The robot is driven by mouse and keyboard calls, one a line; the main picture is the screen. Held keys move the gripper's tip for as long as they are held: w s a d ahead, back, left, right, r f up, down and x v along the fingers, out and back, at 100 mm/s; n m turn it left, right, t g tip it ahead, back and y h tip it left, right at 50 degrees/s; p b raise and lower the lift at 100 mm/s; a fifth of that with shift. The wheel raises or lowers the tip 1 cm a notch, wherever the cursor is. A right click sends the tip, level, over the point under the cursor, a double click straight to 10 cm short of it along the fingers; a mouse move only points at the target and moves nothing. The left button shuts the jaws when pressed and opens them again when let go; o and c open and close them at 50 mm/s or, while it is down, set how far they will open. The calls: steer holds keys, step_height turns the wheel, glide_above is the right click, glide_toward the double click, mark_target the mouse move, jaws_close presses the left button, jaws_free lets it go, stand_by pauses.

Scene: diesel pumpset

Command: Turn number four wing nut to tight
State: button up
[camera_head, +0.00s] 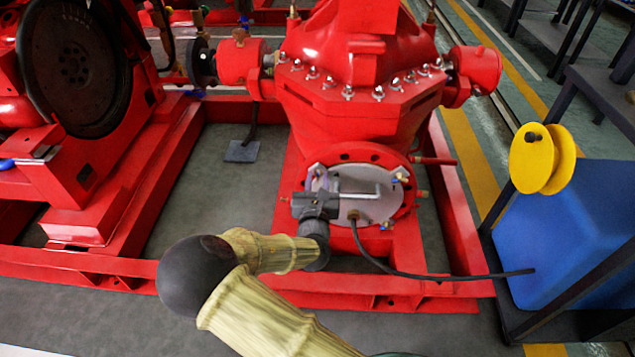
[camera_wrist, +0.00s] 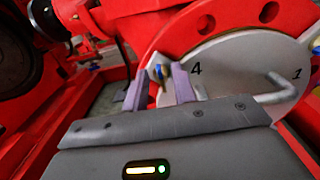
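The number four wing nut (camera_wrist: 160,72), small and blue and yellow, sits at the left edge of a grey round cover (camera_wrist: 225,58) beside a printed "4". My gripper (camera_wrist: 162,82) has its two purple fingers on either side of this nut. I cannot tell whether they press on it. In the head view my gripper (camera_head: 318,180) is at the cover's upper left and hides that nut. The cover (camera_head: 352,207) is on the front of the red pump (camera_head: 350,120). Another wing nut (camera_head: 399,178) is at the cover's right, near the "1" in the wrist view.
An L-shaped metal handle (camera_head: 362,194) sticks out from the cover close to my gripper. A black cable (camera_head: 400,272) runs from the cover to the lower right. Red frame rails (camera_head: 110,272) surround the pump.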

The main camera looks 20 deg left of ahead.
jaws_close()
